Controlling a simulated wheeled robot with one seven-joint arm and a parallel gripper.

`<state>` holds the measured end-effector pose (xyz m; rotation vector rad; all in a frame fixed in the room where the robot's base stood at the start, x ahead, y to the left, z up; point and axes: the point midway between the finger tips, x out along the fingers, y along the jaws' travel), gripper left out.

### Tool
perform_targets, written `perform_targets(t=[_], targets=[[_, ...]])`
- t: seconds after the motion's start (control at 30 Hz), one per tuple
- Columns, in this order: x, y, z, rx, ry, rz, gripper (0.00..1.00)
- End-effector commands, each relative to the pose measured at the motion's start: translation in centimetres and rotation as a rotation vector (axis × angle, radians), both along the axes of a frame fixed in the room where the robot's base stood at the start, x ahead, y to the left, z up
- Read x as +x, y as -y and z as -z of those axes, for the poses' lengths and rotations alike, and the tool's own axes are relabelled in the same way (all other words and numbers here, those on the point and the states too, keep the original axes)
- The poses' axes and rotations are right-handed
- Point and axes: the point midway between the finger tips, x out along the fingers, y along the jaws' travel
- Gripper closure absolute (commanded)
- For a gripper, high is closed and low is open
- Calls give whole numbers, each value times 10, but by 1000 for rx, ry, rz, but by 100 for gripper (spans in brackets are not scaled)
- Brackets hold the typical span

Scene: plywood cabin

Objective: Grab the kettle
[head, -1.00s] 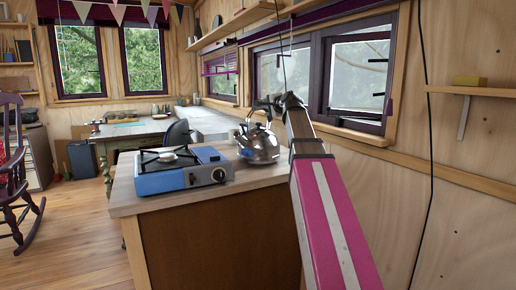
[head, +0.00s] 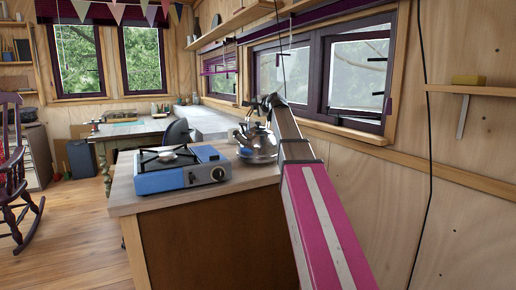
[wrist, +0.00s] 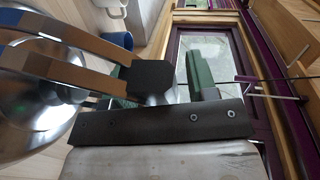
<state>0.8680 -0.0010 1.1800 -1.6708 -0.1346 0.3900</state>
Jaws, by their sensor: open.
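The kettle (head: 256,141) is shiny metal with a raised handle. It stands on the counter (head: 126,206), right of the blue camping stove (head: 181,178). My gripper (head: 268,103) is at the kettle's top, near the handle, and my arm covers the kettle's right side. My gripper is open. Whether the handle lies between the fingers or beside them I cannot tell.
The camping stove stands close on the kettle's left. A window (head: 357,75) and plywood wall are close on the right of my arm. A desk (head: 208,122) stands beyond the counter. A small shelf (head: 470,90) is at the right.

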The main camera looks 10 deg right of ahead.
Motion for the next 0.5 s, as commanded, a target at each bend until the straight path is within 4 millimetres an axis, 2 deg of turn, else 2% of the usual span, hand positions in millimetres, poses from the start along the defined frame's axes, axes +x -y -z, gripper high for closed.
perform_targets(t=[0.07, 0.23, 0.5], targets=[[-1, 0, 0, 0, 0, 0, 47], [-1, 0, 0, 0, 0, 0, 99], [-1, 0, 0, 0, 0, 0, 100]])
